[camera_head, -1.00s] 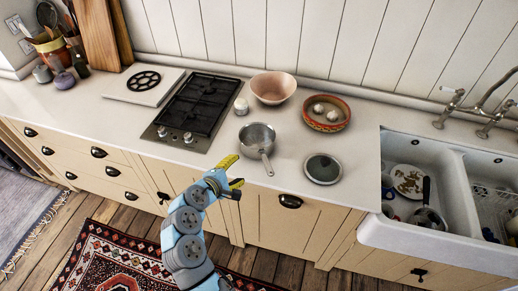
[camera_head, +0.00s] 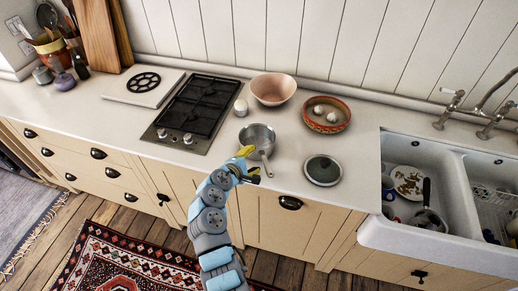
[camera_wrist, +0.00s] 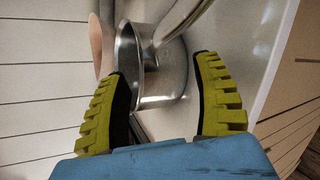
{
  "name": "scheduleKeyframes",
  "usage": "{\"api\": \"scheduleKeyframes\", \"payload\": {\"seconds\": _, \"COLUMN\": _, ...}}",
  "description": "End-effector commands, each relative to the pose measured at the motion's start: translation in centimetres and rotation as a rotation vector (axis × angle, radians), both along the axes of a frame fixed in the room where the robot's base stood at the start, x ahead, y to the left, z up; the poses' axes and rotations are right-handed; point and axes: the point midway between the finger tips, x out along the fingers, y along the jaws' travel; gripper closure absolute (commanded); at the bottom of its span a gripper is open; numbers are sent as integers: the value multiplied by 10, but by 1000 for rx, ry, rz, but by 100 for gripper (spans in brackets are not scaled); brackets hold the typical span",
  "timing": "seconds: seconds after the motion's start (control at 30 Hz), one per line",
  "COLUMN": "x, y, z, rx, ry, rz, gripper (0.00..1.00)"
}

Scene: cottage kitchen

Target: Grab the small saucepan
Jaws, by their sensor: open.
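The small saucepan (camera_head: 258,135) is bare metal and stands upright on the counter, right of the hob. Its handle (camera_head: 267,165) points toward the counter's front edge. My gripper (camera_head: 252,162) is at the front edge, close to the handle. In the wrist view the saucepan (camera_wrist: 160,72) lies ahead, and its handle (camera_wrist: 180,22) runs to the upper right. My gripper (camera_wrist: 165,95) is open there, with its yellow and black fingers spread on either side of the pan's near wall. Nothing is held. I cannot tell whether a finger touches the pan.
A pink bowl (camera_head: 273,89) stands behind the saucepan, with a small white jar (camera_head: 241,107) to its left. A patterned dish (camera_head: 327,115) holding white pieces and a round dark-topped disc (camera_head: 322,169) lie to the right. The hob (camera_head: 193,111) is left; the sink (camera_head: 408,152) is far right.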

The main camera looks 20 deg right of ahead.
Motion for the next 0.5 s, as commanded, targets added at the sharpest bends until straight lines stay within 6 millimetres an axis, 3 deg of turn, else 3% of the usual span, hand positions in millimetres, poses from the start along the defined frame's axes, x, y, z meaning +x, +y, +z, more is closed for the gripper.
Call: {"api": "scheduleKeyframes", "payload": {"seconds": 0.5, "x": 20, "y": -38, "z": -12, "rx": -1, "ry": 0, "rz": -1, "gripper": 34}}
